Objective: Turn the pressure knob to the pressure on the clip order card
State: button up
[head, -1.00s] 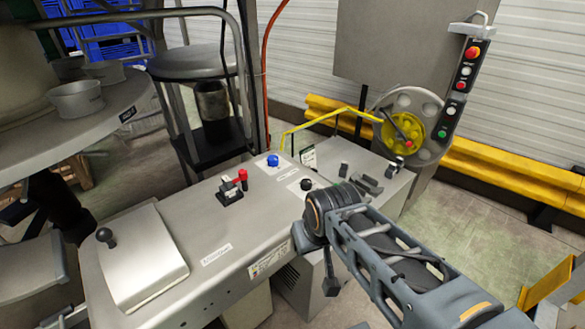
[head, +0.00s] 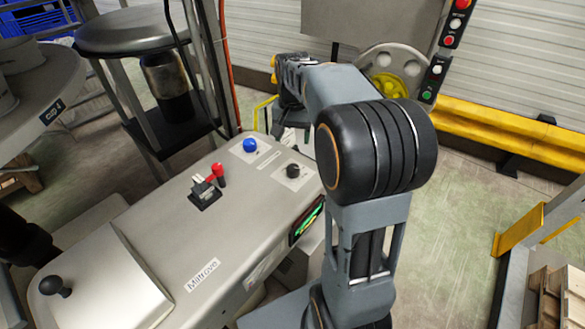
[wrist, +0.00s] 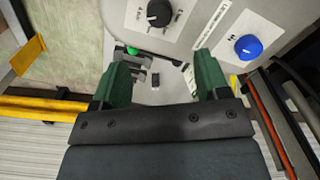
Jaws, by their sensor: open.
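A black knob (head: 293,171) sits on a white dial plate on the grey console, beside a blue knob (head: 250,145). In the wrist view, the black knob (wrist: 159,13) is at the top, with dial print too small to read. The blue knob (wrist: 248,47) is on the right.
A button panel (head: 445,50) and yellow barrier (head: 490,125) are at the right.

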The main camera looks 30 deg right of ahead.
aim_at(293, 168)
notch_tip(293, 168, down, 13)
jog(key=shift+r, duration=0.1)
dwell(0.3)
jog(key=shift+c, duration=0.4)
